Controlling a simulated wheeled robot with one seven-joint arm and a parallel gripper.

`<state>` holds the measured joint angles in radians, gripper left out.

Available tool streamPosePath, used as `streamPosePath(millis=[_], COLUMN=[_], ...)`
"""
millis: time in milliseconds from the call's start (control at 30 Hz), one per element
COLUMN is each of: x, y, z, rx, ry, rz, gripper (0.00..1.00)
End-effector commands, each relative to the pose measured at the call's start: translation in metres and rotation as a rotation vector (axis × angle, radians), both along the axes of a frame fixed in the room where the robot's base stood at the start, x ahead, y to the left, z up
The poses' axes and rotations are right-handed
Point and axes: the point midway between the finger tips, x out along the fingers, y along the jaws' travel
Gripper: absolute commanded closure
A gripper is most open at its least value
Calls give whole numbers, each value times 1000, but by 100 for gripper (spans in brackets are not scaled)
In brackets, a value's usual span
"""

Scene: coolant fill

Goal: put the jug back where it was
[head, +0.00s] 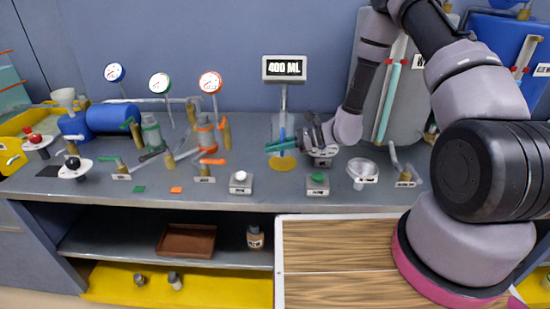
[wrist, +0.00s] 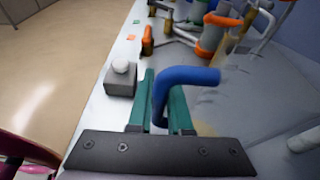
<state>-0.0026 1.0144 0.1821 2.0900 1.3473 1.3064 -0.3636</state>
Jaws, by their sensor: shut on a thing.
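My gripper (head: 284,145) has teal fingers and is shut on the blue handle of the jug (head: 282,133). The wrist view shows the blue handle (wrist: 187,77) between the two fingers (wrist: 163,88). The jug's body is see-through and hard to make out, so its level is unclear. In the head view the gripper and jug are over a yellow disc (head: 282,164) on the bench, in front of the display (head: 285,68) reading 400 ML. I cannot tell whether the jug touches the disc.
On the grey bench (head: 330,195), a white-knobbed block (head: 241,183) and a green-knobbed block (head: 318,184) stand near the front edge. Orange (head: 205,133) and green (head: 151,133) fittings with valves are to the left. A funnel-like white bowl (head: 362,170) is to the right.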

Motion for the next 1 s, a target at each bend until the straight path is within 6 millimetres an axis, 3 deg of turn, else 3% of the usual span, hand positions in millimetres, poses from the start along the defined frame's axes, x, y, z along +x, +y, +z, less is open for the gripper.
streamPosePath(millis=[300, 700, 733, 800, 1000], x=[0, 0, 0, 0, 1], y=[0, 0, 0, 0, 0], z=[-39, -45, -45, -45, -45], rx=[0, 0, 0, 0, 0], ry=[2, -1, -1, -1, -1], rz=[-2, -2, -2, -2, -2], gripper=[100, 100, 71, 53, 53])
